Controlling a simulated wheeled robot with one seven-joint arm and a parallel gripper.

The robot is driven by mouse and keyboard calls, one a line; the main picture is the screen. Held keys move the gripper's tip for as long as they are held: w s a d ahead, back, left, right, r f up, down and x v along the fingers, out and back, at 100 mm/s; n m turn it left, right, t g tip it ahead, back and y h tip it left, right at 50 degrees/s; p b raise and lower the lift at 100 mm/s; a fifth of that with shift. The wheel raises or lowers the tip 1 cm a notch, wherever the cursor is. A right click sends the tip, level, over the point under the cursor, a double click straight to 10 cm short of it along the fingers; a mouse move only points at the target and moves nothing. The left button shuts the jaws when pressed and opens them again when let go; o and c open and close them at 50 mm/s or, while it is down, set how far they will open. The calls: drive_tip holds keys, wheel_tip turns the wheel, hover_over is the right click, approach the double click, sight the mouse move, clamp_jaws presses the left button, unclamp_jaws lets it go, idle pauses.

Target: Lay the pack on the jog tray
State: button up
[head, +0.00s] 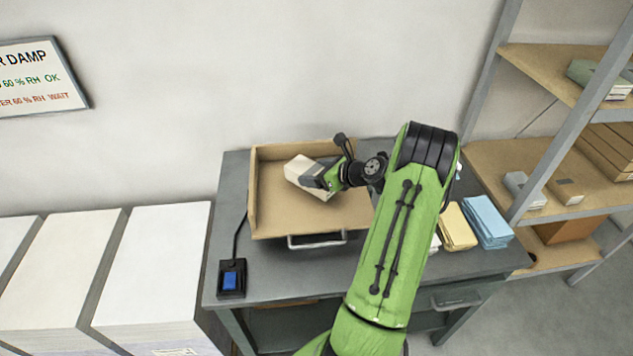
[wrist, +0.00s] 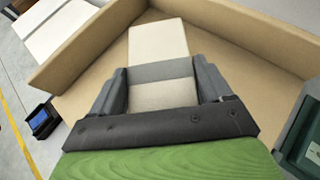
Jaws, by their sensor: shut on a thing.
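The pack (head: 300,168) is a cream-white block with a grey band, seen at the middle of the head view. In the wrist view the pack (wrist: 160,42) lies lengthwise between the two fingers. My gripper (head: 322,180) is shut on the pack across its grey band; it fills the lower middle of the wrist view (wrist: 163,90). The jog tray (head: 272,215) is a tan tray with raised walls at the back and left side, on the grey table. The pack is over the tray floor; I cannot tell whether it touches it. My arm hides the tray's right part.
A black pedal-like box with a blue button (head: 231,280) sits at the table's front left. Yellow packs (head: 456,228) and blue packs (head: 487,221) lie on the right. Tall paper stacks (head: 150,265) stand left of the table; a shelf rack (head: 545,170) stands right.

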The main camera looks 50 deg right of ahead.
drive_tip(key=shift+a+f, duration=0.1)
drive_tip(key=shift+f, duration=1.05)
drive_tip(key=o, duration=1.3)
drive_tip(key=a+p+v, duration=0.1)
drive_tip(key=v, duration=1.1)
drive_tip(key=w+a+r+n+g, duration=0.2)
drive_tip(key=a+r+n, duration=0.1)
drive_tip(key=a+n, duration=0.4)
drive_tip(key=w+a+r+n+g+y, duration=0.1)
drive_tip(key=a+r+n+g, duration=0.15)
drive_tip(key=a+n, duration=0.45)
drive_tip(key=w+a+r+n+g, duration=0.2)
drive_tip(key=a+r+n, duration=0.25)
drive_tip(key=a, duration=0.45)
drive_tip(key=s+a+r+n+h, duration=0.1)
drive_tip(key=s+a+r+n, duration=0.1)
drive_tip(key=s+a+n, duration=0.3)
drive_tip(key=s+a+r+n+h, duration=0.1)
drive_tip(key=s+a+r+n, duration=0.1)
drive_tip(key=s+a+n, duration=0.4)
drive_tip(key=s+n, duration=0.5)
drive_tip(key=shift+s, duration=0.2)
